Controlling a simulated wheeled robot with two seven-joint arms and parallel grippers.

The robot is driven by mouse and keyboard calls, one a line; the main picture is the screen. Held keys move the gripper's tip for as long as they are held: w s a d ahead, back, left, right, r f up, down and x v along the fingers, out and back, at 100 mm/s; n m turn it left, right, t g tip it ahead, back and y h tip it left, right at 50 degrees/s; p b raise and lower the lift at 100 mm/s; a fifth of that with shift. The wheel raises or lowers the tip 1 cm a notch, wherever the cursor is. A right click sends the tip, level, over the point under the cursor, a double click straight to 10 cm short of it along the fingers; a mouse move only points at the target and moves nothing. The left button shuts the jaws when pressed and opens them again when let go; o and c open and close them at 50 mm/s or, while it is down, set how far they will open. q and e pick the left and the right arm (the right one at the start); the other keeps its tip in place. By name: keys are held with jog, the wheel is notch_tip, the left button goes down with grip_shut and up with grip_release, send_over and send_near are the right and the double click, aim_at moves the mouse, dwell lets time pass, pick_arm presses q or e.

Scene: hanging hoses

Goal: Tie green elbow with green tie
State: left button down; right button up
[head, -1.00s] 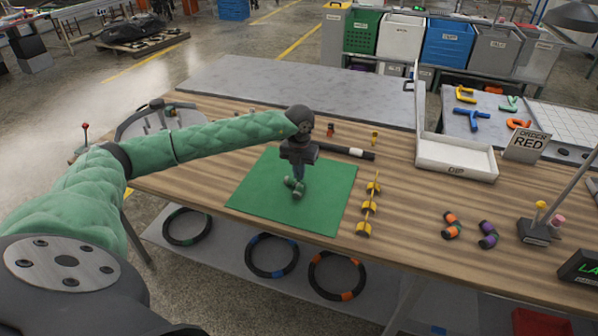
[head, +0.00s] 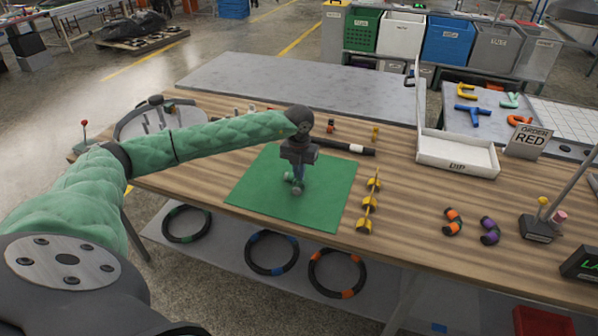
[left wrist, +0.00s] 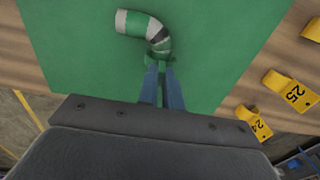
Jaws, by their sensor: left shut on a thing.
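The green elbow (head: 296,188) lies on the green mat (head: 258,195), below my left gripper (head: 298,174). In the left wrist view the elbow (left wrist: 143,23) is a short bent tube with green and pale grey bands and a dark patch near its bend. The fingers partly hide that end. My right gripper is not in view.
A row of yellow numbered clips (head: 369,202) stands right of the mat. An orange-banded piece (head: 452,222) and a purple-banded piece (head: 489,231) lie farther right. A white tray (head: 456,154) stands behind them, near the order sign (head: 529,141). Banded hoses (head: 271,254) are below the tabletop.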

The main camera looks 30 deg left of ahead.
pick_arm(q)
jog(key=shift+f+b, duration=0.55)
jog(key=shift+f, duration=0.3)
dwell(0.6)
jog(key=c, duration=1.5)
grip_release()
jog(key=shift+r, duration=0.15)
jog(key=shift+r, duration=0.3)
notch_tip(320, 180, up, 7)
jog(key=shift+f+b, duration=0.1)
jog(key=shift+b, duration=1.05)
